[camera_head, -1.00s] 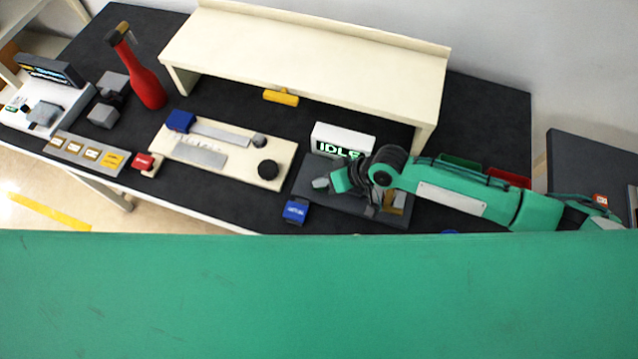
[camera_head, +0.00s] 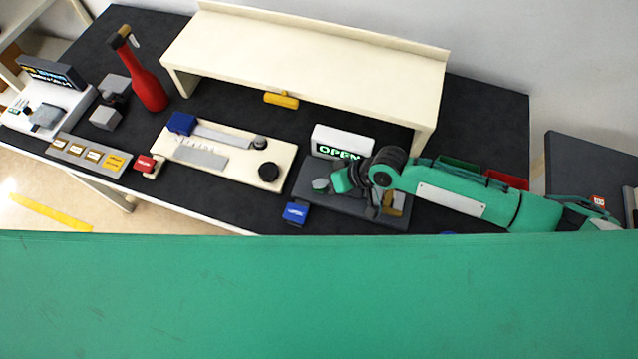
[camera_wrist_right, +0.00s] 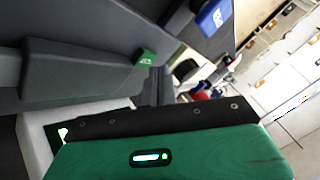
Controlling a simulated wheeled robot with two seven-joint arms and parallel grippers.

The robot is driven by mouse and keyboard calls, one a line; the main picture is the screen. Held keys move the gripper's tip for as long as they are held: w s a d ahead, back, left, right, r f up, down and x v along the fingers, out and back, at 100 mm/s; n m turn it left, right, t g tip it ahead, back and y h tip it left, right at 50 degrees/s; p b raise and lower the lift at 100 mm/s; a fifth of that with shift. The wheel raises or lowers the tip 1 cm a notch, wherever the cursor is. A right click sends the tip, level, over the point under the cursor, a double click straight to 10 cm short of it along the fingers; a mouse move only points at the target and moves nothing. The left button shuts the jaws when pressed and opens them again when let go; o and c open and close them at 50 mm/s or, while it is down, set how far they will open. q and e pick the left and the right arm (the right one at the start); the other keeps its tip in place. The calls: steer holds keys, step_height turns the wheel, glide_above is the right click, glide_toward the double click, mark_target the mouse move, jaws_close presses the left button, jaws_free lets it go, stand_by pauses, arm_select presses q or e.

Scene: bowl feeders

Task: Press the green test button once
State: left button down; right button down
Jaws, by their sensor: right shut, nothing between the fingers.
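In the right wrist view the button (camera_wrist_right: 146,57) is a small green block with a pale mark, at the end of a grey housing. My right gripper (camera_wrist_right: 158,82) is shut and empty, its dark fingers pointing at the button. The fingertips lie close to the button; I cannot tell whether they touch it. In the head view the hand partly covers the fixture. A white display box (camera_head: 343,138) behind it reads OPEN. My left gripper is not in view.
A blue button block (camera_head: 296,213) stands in front of the fixture, and a cream board (camera_head: 215,165) lies to the left. A cream shelf (camera_head: 310,60) spans the back. Green and red bins (camera_head: 507,180) sit behind my right arm.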

mark_target(324, 189)
steer(key=shift+r, duration=0.25)
step_height(324, 189, up, 5)
steer(key=p, duration=0.4)
steer(key=shift+p, duration=0.35)
steer(key=shift+f, duration=0.1)
stand_by(0.6)
